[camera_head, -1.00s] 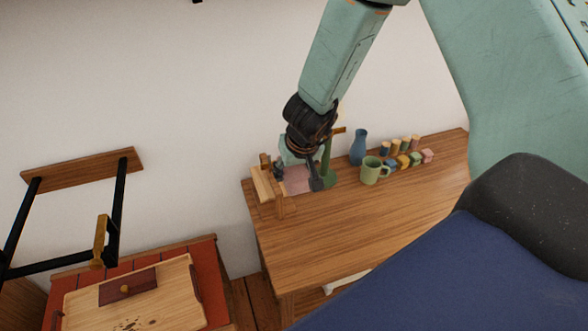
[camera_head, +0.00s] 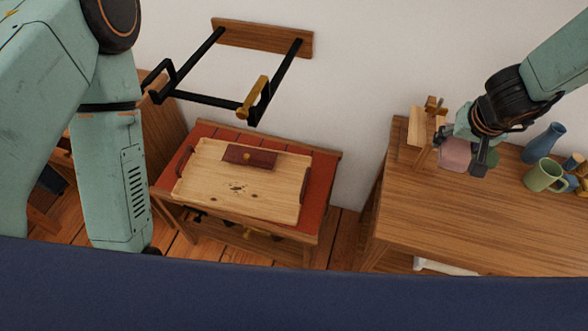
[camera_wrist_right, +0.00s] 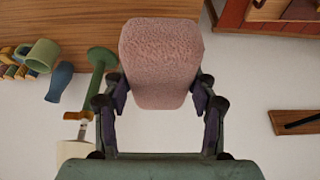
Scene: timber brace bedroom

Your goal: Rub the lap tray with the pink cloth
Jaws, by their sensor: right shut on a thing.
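The pink cloth (camera_head: 455,153) is a thick folded pad. My right gripper (camera_head: 471,150) is shut on it and holds it over the left part of the wooden table. In the right wrist view the cloth (camera_wrist_right: 161,62) sits between the two fingers (camera_wrist_right: 161,98). The lap tray (camera_head: 215,196) is pale wood with dark handles and lies on a red-topped stand. Dark specks (camera_head: 237,188) mark its middle, and a dark red block with a gold knob (camera_head: 249,157) lies at its back. My left arm shows at left, but its gripper is not in view.
A green mug (camera_head: 543,175) and a blue vase (camera_head: 544,142) stand on the wooden table (camera_head: 440,215) right of the cloth. A wooden rack (camera_head: 417,130) stands at its left end. A black wall frame (camera_head: 205,100) juts out above the stand (camera_head: 319,180). A gap separates stand and table.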

